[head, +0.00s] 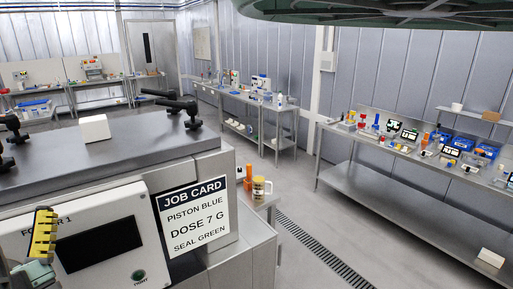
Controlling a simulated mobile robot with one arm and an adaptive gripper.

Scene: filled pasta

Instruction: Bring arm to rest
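At the lower left edge of the head view, a yellow ribbed piece with a dark tip, on a grey-green mount, looks like part of my gripper (42,234). It stands upright in front of the white front panel of a steel machine (110,240). Only this one side shows, so I cannot tell whether it is open or shut, and I see nothing held. The rest of the arm is out of the frame or cut off by its edge.
A job card (194,218) is on the machine's front, and a white block (94,128) lies on its top near black clamp handles (178,104). A steel bench (400,205) with trays and screens stands right. A floor drain (315,250) crosses the clear aisle.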

